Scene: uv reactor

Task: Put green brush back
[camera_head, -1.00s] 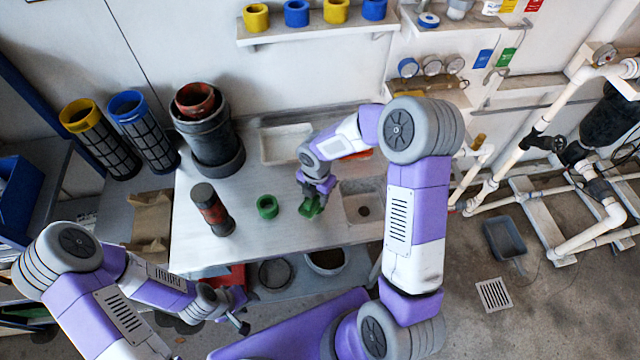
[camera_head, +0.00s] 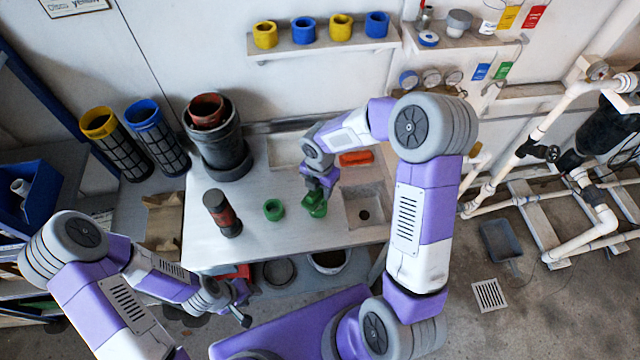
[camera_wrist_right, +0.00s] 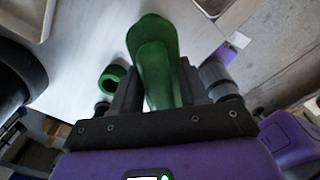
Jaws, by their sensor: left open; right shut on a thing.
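The green brush (camera_head: 315,204) is in my right gripper (camera_head: 316,194), over the right part of the white worktop (camera_head: 255,244). In the right wrist view the green brush (camera_wrist_right: 155,55) sits between the two dark fingers of my right gripper (camera_wrist_right: 158,85), which is shut on it. Its far end points away from the gripper; I cannot tell whether it touches the worktop. My left gripper (camera_head: 240,308) is low in front of the worktop, open, with nothing visible in it.
A green ring (camera_head: 273,209) stands left of the brush, with a dark-red cylinder (camera_head: 222,213) further left. A sink basin (camera_head: 358,222) lies to the right. An orange-red object (camera_head: 356,158) lies behind. A wall shelf (camera_head: 320,48) holds yellow and blue rings.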

